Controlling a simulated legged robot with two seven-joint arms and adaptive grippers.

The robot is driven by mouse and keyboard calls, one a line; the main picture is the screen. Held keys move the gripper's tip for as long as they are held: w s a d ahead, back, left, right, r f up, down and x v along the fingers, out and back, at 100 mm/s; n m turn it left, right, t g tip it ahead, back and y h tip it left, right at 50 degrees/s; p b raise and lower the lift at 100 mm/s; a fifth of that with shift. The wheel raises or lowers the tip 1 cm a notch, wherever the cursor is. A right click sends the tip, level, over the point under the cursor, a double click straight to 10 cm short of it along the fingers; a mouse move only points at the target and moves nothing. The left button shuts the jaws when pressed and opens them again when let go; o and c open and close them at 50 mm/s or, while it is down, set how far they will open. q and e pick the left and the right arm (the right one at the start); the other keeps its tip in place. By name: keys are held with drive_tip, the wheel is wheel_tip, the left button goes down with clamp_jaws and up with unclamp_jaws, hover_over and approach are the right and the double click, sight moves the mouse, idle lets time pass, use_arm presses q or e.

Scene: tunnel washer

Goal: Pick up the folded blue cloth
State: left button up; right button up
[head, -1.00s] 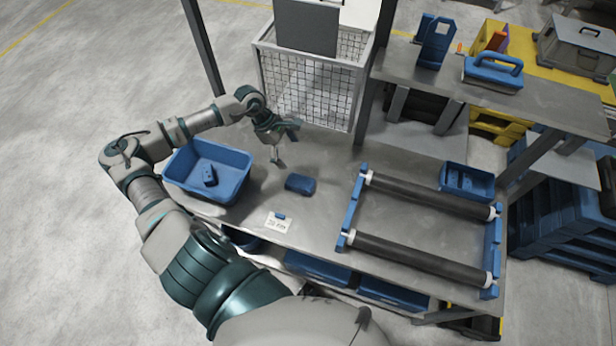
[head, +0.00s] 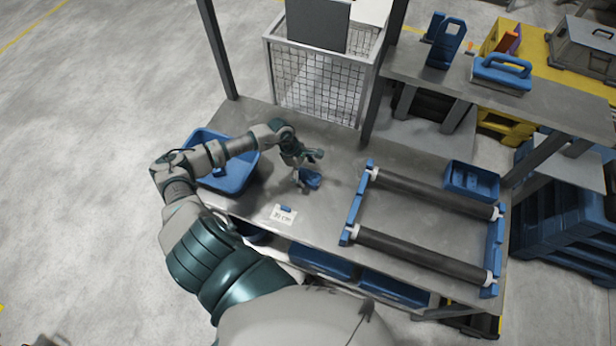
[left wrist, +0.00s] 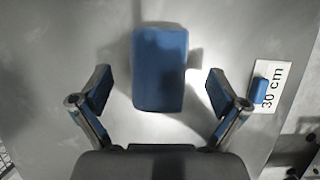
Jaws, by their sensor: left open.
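The folded blue cloth (head: 310,179) lies on the grey metal table, partly hidden by my left gripper in the head view. In the left wrist view the cloth (left wrist: 159,69) is a rounded blue block lying flat. My left gripper (head: 306,177) is open over the table at the cloth. In the left wrist view its two fingers (left wrist: 158,92) stand apart on either side of the cloth's near end, with a gap on each side. I cannot tell the exact height above the table. My right gripper is not in view.
A blue bin (head: 234,178) stands left, partly behind my arm. A white "30 cm" card (head: 284,216) with a small blue piece lies near the front edge. A roller frame (head: 352,205) stands right, with a small blue tray (head: 470,180) beyond. A wire cage (head: 318,85) stands behind.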

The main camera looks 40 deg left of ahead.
use_arm(q)
drive_tip(key=shift+x, duration=1)
drive_tip(key=shift+a+f, duration=0.3)
drive_tip(key=shift+a, duration=0.3)
drive_tip(key=shift+d, duration=0.3)
drive_tip(key=shift+d+b, duration=0.2)
drive_tip(key=shift+b, duration=0.1)
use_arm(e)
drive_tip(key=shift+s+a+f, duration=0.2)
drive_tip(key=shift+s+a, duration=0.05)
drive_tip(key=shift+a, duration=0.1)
use_arm(q)
drive_tip(key=shift+a+f, duration=0.1)
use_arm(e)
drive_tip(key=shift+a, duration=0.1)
use_arm(q)
drive_tip(key=shift+a+f, duration=0.1)
drive_tip(key=shift+a, duration=0.2)
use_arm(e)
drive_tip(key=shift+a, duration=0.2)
